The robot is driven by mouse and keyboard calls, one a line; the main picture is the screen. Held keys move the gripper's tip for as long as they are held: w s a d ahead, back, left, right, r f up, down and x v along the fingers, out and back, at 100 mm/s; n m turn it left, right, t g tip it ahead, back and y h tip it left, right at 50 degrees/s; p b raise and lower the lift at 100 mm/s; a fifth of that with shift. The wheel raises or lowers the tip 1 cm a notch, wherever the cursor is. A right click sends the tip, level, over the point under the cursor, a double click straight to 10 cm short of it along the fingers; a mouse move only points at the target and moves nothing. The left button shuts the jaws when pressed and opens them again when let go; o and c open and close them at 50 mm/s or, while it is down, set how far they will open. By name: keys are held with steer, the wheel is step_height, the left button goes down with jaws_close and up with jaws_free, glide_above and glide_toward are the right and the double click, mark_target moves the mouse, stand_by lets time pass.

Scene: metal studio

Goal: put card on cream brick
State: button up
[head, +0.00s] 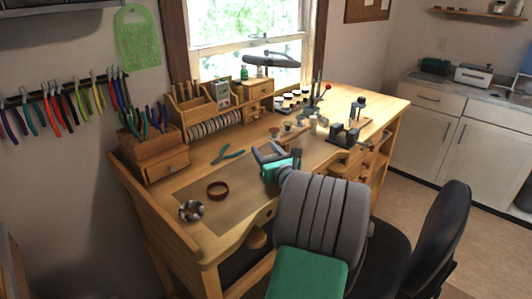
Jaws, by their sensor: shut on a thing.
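My gripper (268,151) is over the middle of the wooden workbench, at the right end of the grey-brown work mat. Its dark fingers point away toward the back of the bench. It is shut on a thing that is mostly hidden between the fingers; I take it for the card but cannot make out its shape. My arm hides part of the bench front. I cannot clearly pick out the cream brick; a small pale thing (313,122) stands among small items beyond the gripper, too small to identify.
The wooden bench (215,243) bears teal-handled pliers (227,154), a brown ring-shaped item (218,190) and a grey patterned ring (192,211). Dark metal blocks (345,134) stand to the right. A wooden organizer (205,104) lines the back. A black chair (440,240) stands at right. The mat's middle is fairly clear.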

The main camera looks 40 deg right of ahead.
steer(key=shift+f, duration=0.1)
steer(key=o, duration=1.4)
